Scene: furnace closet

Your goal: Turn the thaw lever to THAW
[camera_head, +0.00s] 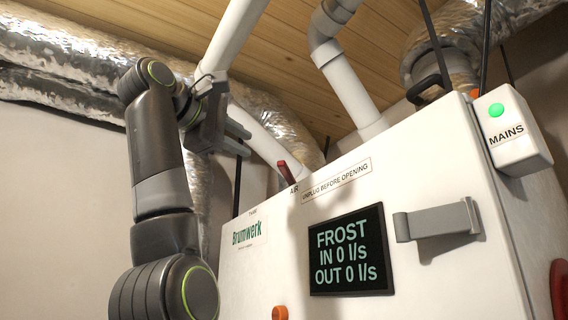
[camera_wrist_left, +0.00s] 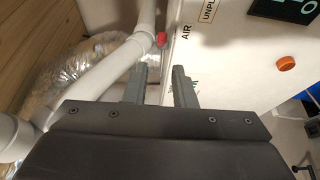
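The thaw lever (camera_head: 287,172) is a small red handle at the top edge of the white cabinet, beside the label AIR (camera_head: 294,188). A small label that seems to read THAW (camera_head: 253,211) is further left along that edge. In the left wrist view the red lever (camera_wrist_left: 161,39) shows beyond the fingertips, beside AIR. My left gripper (camera_head: 243,140) is above and left of the lever in the head view, apart from it. Its two fingers (camera_wrist_left: 159,72) are open with an empty gap. My right gripper is not in view.
The cabinet's display (camera_head: 350,250) reads FROST, IN 0 l/s, OUT 0 l/s. A grey latch handle (camera_head: 440,220), a MAINS box (camera_head: 512,130) with a green light and an orange knob (camera_head: 280,313) are on the cabinet. White pipes (camera_head: 352,88) and foil ducts (camera_head: 60,55) crowd behind and above.

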